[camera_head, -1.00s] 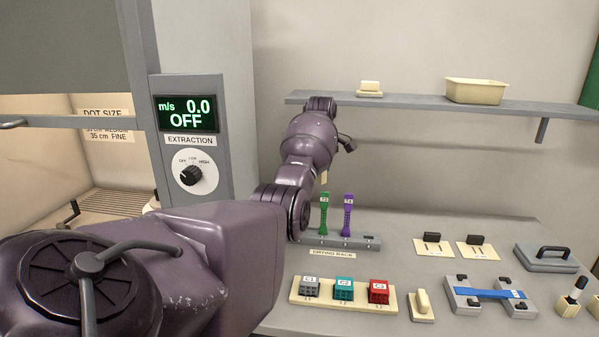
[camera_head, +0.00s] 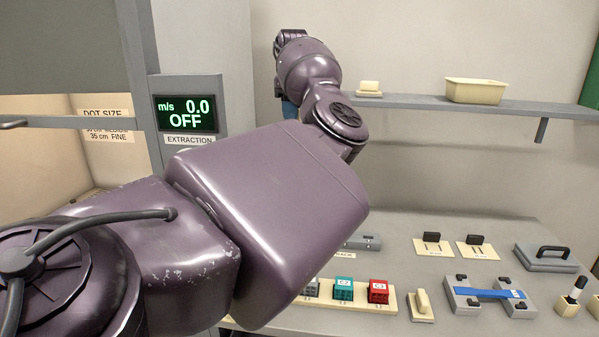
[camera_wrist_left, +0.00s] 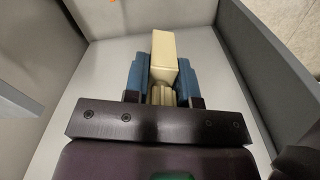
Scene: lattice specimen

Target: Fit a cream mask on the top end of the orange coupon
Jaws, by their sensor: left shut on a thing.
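My left gripper shows in the left wrist view (camera_wrist_left: 163,78), its blue fingers shut on a cream block, the mask (camera_wrist_left: 165,50). The mask sticks out beyond the fingertips. In the head view only a bit of blue finger (camera_head: 289,108) shows below my left wrist, high at the left end of the shelf; the mask is hidden there. My right gripper is not in view.
A wall shelf (camera_head: 430,103) holds a cream block (camera_head: 369,87) and a cream bin (camera_head: 476,91). My arm hides most of the drying rack (camera_head: 362,242). The bench holds coloured blocks (camera_head: 344,290), a clamp fixture (camera_head: 490,295) and a handled plate (camera_head: 546,258). The extraction panel (camera_head: 187,114) reads OFF.

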